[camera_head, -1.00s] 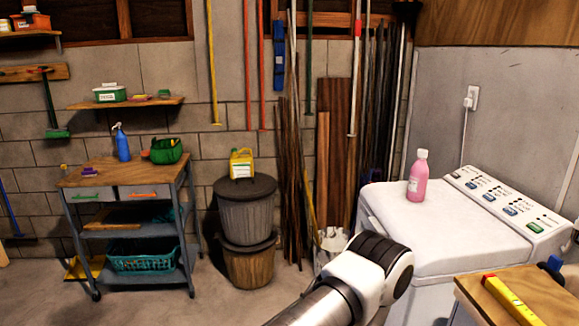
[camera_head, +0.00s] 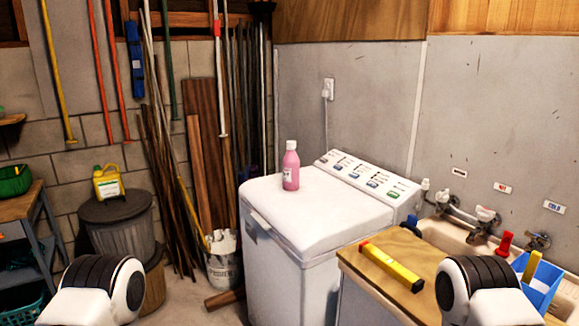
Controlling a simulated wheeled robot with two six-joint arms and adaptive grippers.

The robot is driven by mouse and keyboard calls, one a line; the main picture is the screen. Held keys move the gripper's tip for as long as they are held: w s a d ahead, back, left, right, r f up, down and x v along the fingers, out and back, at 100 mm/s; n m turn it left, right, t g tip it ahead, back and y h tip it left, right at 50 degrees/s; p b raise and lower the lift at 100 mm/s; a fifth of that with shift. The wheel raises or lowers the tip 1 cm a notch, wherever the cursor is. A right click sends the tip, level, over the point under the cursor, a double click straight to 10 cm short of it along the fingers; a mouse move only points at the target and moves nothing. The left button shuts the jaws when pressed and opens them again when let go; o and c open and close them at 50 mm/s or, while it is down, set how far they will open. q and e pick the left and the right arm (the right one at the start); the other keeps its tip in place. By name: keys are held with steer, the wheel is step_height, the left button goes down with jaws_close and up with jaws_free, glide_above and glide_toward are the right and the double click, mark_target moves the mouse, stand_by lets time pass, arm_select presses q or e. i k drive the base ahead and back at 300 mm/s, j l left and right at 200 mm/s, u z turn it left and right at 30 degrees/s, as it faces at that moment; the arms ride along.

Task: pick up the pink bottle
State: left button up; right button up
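The pink bottle (camera_head: 291,168) with a white cap stands upright on the white lid of the washing machine (camera_head: 300,215), near its back edge beside the control panel. Two white and black links of my arms show at the bottom left and bottom right of the view. The fingers of both grippers are out of view. Both visible links are well apart from the bottle, nearer to the camera.
A wooden counter (camera_head: 425,262) with a yellow level (camera_head: 392,266) stands right of the washer, by a sink with taps and a blue container (camera_head: 540,283). A white bucket (camera_head: 222,262) and a lidded bin (camera_head: 117,226) stand left. Some floor shows before the washer.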

mark_target(291, 162)
steer(key=i+j+z, duration=0.15)
steer(key=z, duration=0.8)
steer(key=i+j+z, duration=0.15)
steer(key=j+z, duration=0.3)
steer(key=j, duration=0.55)
steer(key=j+z, duration=0.4)
steer(key=j, duration=0.6)
